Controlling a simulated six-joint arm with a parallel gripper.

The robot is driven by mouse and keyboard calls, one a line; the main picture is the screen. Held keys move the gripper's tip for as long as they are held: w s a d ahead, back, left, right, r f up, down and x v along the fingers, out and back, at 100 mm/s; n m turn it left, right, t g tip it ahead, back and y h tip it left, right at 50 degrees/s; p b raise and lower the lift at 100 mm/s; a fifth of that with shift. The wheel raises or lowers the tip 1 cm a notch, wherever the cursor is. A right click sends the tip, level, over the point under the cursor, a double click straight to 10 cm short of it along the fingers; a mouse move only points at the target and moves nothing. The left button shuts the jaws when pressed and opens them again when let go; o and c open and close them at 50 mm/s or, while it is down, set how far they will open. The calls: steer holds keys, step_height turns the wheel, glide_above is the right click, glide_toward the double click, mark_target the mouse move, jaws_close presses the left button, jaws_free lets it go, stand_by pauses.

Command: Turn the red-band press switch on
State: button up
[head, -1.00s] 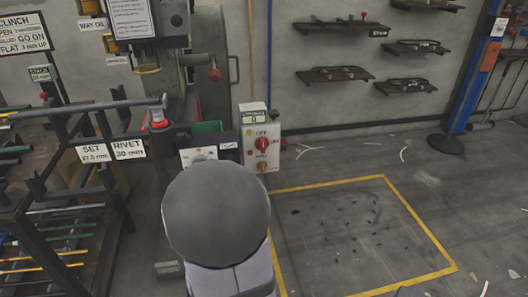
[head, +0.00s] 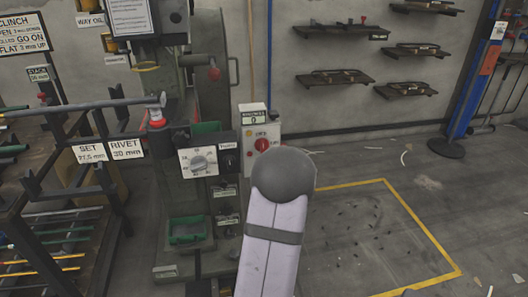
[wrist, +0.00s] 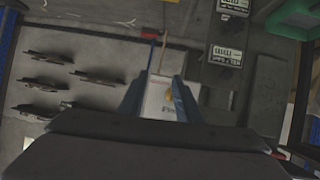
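My arm covers the box's lower right. My gripper (wrist: 158,97) shows in the wrist view, its two fingers apart and empty. The head view does not show my gripper.
A dial panel (head: 198,161) and green tray (head: 188,229) are on the press front. A rack with rods (head: 60,215) stands at left. Wall shelves (head: 346,78) and a blue post (head: 464,75) are at right. The yellow-outlined floor area (head: 375,235) is mostly clear.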

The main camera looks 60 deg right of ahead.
steer(key=w+r+t+h, duration=0.1)
steer(key=w+r+t, duration=0.15)
steer(key=r, duration=0.35)
steer(key=w+r+t+h, duration=0.2)
steer(key=r+t, duration=0.1)
steer(key=r, duration=0.3)
steer(key=x, duration=0.7)
steer(key=shift+d+n, duration=0.2)
steer(key=shift+n, duration=0.2)
steer(key=shift+w+f, duration=0.15)
jaws_close()
